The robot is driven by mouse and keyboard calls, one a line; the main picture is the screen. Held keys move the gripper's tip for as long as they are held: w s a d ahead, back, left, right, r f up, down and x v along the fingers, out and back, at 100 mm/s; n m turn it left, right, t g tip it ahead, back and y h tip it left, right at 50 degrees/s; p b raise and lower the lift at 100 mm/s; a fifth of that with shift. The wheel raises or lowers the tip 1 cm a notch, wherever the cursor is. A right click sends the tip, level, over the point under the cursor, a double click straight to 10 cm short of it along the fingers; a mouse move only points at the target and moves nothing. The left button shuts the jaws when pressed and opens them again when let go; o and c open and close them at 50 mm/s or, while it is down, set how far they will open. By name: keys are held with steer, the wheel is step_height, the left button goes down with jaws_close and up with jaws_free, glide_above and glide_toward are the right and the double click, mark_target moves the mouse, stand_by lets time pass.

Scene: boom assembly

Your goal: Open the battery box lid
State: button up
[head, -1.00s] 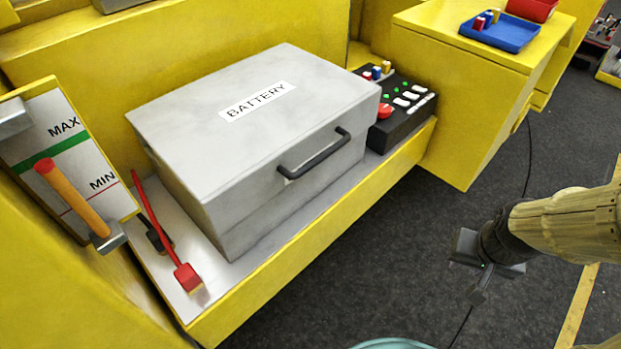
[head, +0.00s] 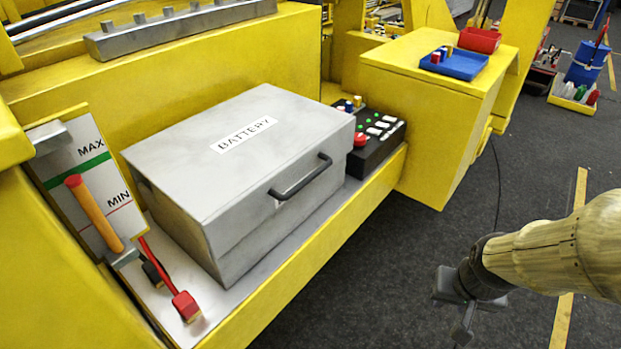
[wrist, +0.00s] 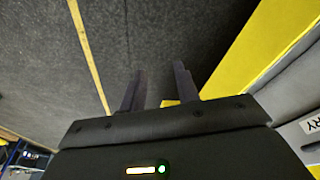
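The grey battery box (head: 250,180) stands on a ledge of the yellow machine, its lid closed, with a BATTERY label on top. A dark handle (head: 302,178) is on the lid's front side. My gripper (head: 463,335) is to the right of the box, out over the dark floor and apart from it. In the wrist view my gripper (wrist: 160,88) shows two fingers spread with nothing between them. A corner of the box (wrist: 300,95) shows at the right edge of the wrist view.
A black control panel (head: 375,135) with a red button sits right of the box. A yellow cabinet (head: 420,120) with a blue tray (head: 455,64) stands further right. A red-ended cable (head: 186,305) and an orange-handled tool (head: 93,212) are at left. Floor (head: 370,270) before the ledge is clear.

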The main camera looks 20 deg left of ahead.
steer(key=w+a+f+m+y+b, duration=0.2)
steer(key=w+a+m+y+b, duration=0.3)
steer(key=a+b, duration=0.6)
steer(key=w+a+r+t+y+b, duration=0.3)
steer(key=w+a+r+y+b, duration=0.3)
steer(key=r, duration=0.5)
steer(key=w+a+y, duration=0.1)
steer(key=w+y, duration=0.1)
steer(key=y, duration=0.1)
steer(key=shift+w+n, duration=0.25)
steer(key=shift+n, duration=0.05)
steer(key=shift+a, duration=0.1)
